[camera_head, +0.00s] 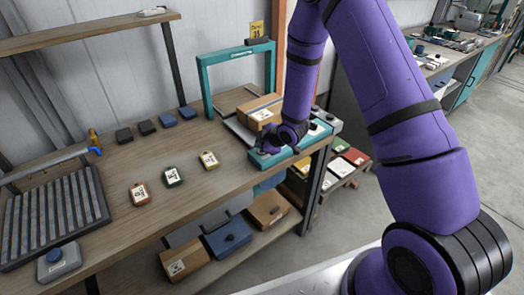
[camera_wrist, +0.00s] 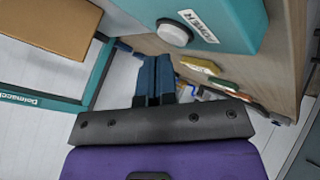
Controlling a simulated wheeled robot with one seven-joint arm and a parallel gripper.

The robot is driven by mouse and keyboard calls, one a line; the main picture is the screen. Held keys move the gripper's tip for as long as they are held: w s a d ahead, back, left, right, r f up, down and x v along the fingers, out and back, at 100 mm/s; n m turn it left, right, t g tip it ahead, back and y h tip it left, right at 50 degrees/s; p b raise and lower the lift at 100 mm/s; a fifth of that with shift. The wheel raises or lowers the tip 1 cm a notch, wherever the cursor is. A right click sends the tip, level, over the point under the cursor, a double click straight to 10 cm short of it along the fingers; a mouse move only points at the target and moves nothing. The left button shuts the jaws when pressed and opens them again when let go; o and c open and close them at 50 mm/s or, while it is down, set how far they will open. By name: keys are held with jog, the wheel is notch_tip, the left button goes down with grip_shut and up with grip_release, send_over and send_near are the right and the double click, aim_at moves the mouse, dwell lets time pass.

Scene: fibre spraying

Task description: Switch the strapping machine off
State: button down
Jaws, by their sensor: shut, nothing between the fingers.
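The strapping machine is a teal arch (camera_head: 204,90) at the far right end of the workbench, with a teal control panel (camera_head: 258,160) at its front. In the wrist view the panel (camera_wrist: 235,20) fills the top and carries a round pale button (camera_wrist: 174,33). Beside the button is a white label (camera_wrist: 198,26) that seems to read POWER, upside down. My gripper (camera_head: 268,146) is over the left part of the panel and hides some of it. In the wrist view my gripper (camera_wrist: 156,60) is shut and empty, its tips just below the button; I cannot tell whether they touch it.
A cardboard box (camera_head: 262,112) sits in the machine; it also shows in the wrist view (camera_wrist: 50,25). Several tagged items lie on the bench (camera_head: 110,160). A slatted rack (camera_head: 55,215) stands at left. Bins (camera_head: 228,235) fill the lower shelf.

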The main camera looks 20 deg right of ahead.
jog(key=shift+r, duration=3)
